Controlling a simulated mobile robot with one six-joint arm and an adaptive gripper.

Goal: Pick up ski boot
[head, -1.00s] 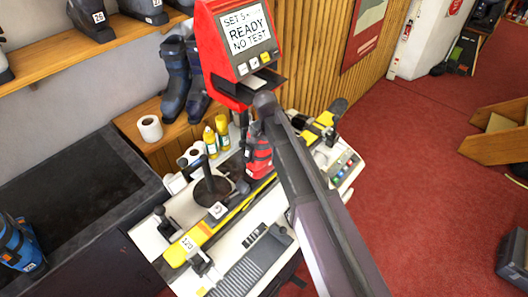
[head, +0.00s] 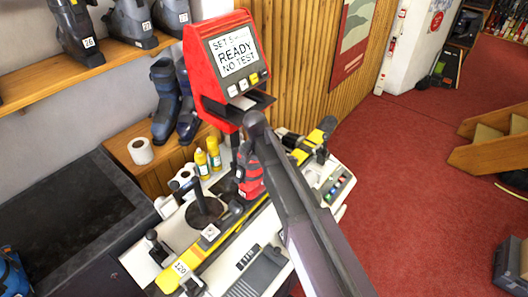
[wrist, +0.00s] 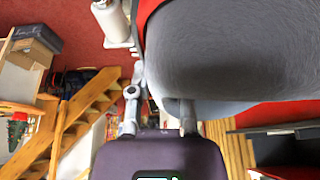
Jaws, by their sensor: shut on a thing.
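The ski boot (head: 250,178) is red and dark grey, and sits upright in the middle of the white binding bench (head: 257,268), over a yellow ski (head: 211,236). My arm covers part of it in the head view. In the wrist view the boot (wrist: 235,50) fills the upper right as a large grey curved surface with red edges. My gripper (wrist: 162,105) is shut on the boot, with its fingers up against the grey part. In the head view the gripper is mostly hidden behind my arm. I cannot tell whether the boot touches the ski.
A red tester with a screen (head: 236,58) stands close behind the boot. Yellow bottles (head: 208,160) and a paper roll (head: 140,151) are at left. Blue-grey boots (head: 165,100) stand on a wooden ledge. Red carpet (head: 400,190) lies open at right.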

